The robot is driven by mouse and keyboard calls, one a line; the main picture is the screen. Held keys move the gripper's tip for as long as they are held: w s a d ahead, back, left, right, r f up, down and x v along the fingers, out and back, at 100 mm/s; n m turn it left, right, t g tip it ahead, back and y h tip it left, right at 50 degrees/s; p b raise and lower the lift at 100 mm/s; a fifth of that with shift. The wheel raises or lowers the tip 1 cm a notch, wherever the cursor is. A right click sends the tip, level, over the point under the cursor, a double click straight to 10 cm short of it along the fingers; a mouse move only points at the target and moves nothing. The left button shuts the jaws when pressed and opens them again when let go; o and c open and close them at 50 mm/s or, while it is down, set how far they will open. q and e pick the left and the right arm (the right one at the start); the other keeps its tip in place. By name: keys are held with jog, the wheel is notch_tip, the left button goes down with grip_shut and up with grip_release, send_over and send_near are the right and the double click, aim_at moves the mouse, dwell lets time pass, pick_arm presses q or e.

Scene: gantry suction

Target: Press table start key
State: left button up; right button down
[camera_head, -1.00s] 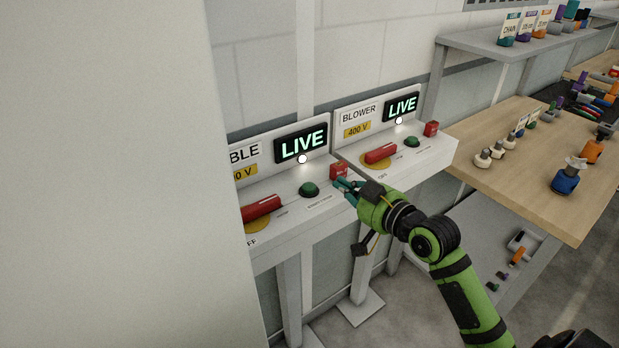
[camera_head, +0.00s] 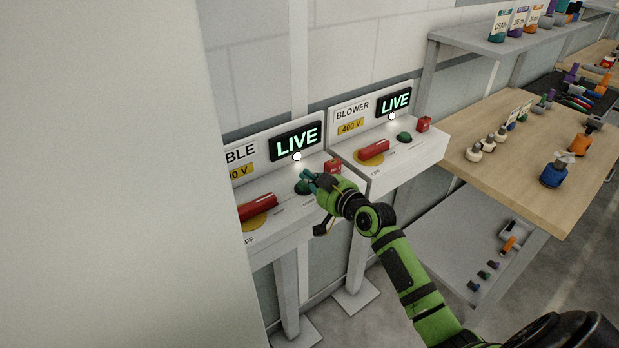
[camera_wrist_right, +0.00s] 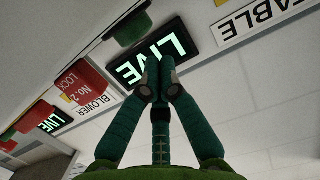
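The table panel (camera_head: 285,222) has a sign ending in "BLE" (camera_head: 241,153), which reads "TABLE" in the right wrist view (camera_wrist_right: 272,12). Its display (camera_head: 297,141) glows "LIVE". The green start key (camera_head: 301,188) sits on the sloped face, between a red rotary handle (camera_head: 258,206) and a red lock block (camera_head: 333,168). My right gripper (camera_head: 308,178) is at the key and partly covers it; contact cannot be told. In the right wrist view its fingertips (camera_wrist_right: 158,72) are together with nothing between them, and the green key (camera_wrist_right: 129,25) shows beyond. My left gripper is not in view.
The blower panel (camera_head: 400,165) stands just to the right, also "LIVE", with its own green key (camera_head: 404,138), red handle (camera_head: 373,150) and lock (camera_head: 424,124). A wooden bench (camera_head: 500,190) with small tools is further right. A large pale surface hides the left of the table panel.

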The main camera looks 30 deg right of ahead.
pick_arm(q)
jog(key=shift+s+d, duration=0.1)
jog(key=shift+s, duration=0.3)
pick_arm(e)
jog(key=shift+f, duration=0.6)
